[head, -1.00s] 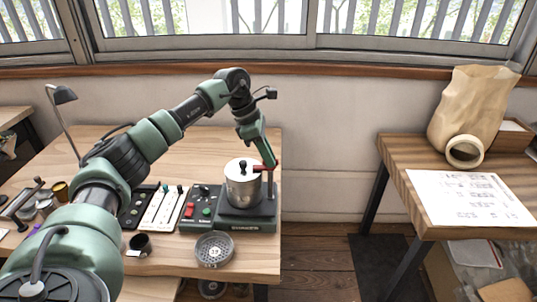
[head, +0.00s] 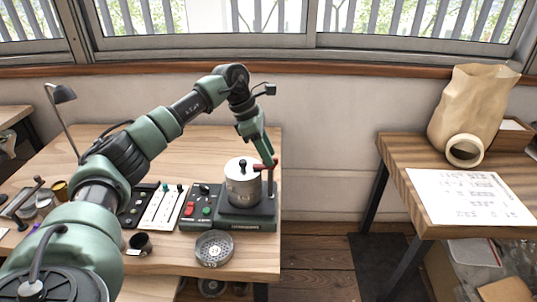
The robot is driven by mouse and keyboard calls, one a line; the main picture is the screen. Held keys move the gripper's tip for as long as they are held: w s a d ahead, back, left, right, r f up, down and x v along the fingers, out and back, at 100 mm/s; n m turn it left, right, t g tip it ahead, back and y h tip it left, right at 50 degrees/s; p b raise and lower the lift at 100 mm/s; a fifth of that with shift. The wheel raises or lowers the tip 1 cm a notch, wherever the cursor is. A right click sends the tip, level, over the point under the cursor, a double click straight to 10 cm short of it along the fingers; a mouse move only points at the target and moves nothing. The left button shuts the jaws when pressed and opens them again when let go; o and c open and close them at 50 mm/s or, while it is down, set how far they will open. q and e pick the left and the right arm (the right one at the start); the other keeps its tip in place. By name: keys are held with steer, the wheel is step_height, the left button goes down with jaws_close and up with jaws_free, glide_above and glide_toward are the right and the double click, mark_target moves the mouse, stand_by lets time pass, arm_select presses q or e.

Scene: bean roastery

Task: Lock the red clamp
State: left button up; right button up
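The red clamp (head: 262,167) is a small red handle on the post at the right side of the shaker, level with the lid of the metal pot. The silver lidded pot (head: 242,188) stands upright on the dark green shaker base (head: 240,219). My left gripper (head: 268,161) points down at the clamp's right end, its fingertips at or touching the red handle. The fingers are too small and overlapped to tell whether they are open or closed on it. My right gripper is not in view.
A control box with a red switch (head: 189,209) sits left of the shaker. A round sieve (head: 214,248) lies in front, beside a small black cup (head: 140,243). A second table (head: 420,185) with a paper bag (head: 470,110) stands at right, across a floor gap.

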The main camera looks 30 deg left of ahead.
mark_target(258, 165)
arm_select(q)
steer(key=v, duration=0.7)
steer(key=shift+b, duration=0.35)
